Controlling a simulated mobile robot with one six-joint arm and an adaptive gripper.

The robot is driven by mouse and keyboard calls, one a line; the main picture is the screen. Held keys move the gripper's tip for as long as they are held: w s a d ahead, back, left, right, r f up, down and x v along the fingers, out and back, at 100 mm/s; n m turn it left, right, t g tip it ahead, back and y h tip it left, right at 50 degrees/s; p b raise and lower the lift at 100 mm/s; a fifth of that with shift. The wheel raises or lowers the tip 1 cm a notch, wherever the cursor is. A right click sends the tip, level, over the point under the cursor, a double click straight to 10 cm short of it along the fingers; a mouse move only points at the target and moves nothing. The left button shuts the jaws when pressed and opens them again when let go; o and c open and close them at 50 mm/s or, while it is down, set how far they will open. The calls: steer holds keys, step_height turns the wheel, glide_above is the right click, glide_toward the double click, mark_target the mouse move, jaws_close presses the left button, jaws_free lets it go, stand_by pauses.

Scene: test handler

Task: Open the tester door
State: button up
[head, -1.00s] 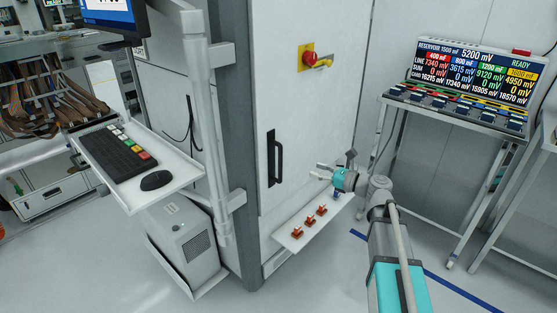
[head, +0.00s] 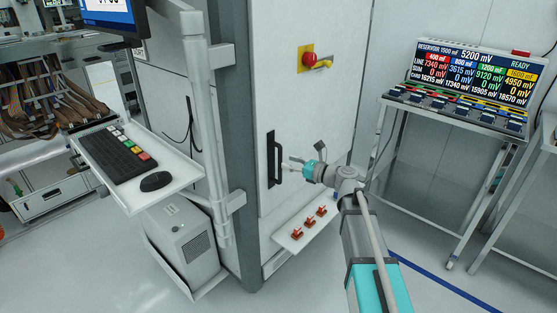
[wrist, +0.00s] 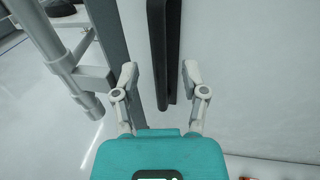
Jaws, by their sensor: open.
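The tester door (head: 315,110) is a tall white panel on the cabinet, and it looks closed. Its black vertical bar handle (head: 275,160) is near the door's left edge. My gripper (head: 287,165) is just right of the handle in the head view, fingers pointing at it. In the wrist view the handle (wrist: 160,50) runs down between the two open fingertips (wrist: 158,75), with a gap on both sides. I see no contact, and how deep the handle lies between the fingers is hard to tell.
A red knob on a yellow plate (head: 309,60) is higher on the door. A low white shelf (head: 286,243) with small red parts juts out below. A keyboard tray (head: 178,178) and grey post stand left. A display stand (head: 455,140) is at right.

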steer(key=shift+x, duration=2.1)
jaws_close()
